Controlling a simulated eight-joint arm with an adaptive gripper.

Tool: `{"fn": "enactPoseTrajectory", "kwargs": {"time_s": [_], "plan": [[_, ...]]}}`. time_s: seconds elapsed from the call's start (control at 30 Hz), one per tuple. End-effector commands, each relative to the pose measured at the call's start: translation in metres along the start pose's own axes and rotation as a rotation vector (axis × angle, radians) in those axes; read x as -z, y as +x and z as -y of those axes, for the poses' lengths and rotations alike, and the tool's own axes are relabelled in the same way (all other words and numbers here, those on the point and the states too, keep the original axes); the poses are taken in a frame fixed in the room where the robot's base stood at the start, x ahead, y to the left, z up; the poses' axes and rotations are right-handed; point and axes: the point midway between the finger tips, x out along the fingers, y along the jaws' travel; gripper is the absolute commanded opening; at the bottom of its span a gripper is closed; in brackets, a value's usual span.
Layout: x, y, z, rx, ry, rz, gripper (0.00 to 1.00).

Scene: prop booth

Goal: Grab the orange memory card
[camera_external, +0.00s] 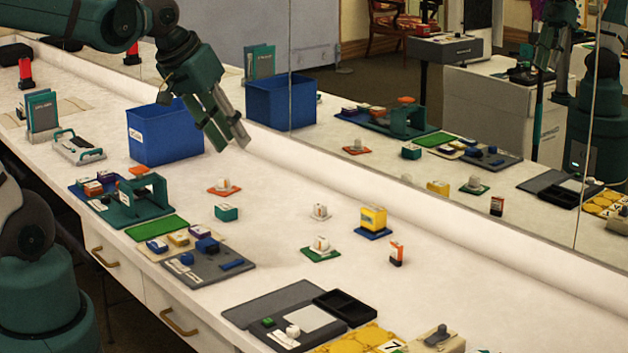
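My gripper (232,144) hangs fingers-down above the table, in front of the blue bin. Its two fingers look parted, with nothing visible between them. A small upright orange piece with a white label (397,254) stands at the right of the table, well away from my gripper. A flat orange piece (224,188) lies below the gripper with a small white-topped item on it. Another orange piece (138,171) lies on top of the green stand (146,198). I cannot tell for sure which of these is the memory card.
A blue bin (165,135) stands left of my gripper. A teal block (227,213), a yellow block (373,219) and small white-topped pieces are spread about. Grey trays (270,303) lie in front. A mirror along the back repeats the scene. The table's middle has free room.

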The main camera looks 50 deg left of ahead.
Motion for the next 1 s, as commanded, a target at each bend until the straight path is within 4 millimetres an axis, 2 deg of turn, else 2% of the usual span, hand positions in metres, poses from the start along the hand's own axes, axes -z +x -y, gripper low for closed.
{"fn": "enactPoseTrajectory", "kwargs": {"time_s": [0.57, 1.0], "plan": [[0.068, 0.04, -0.028, -0.017, -0.249, 0.125, 0.26], [0.113, 0.085, -0.047, -0.015, -0.434, 0.224, 0.26]]}}
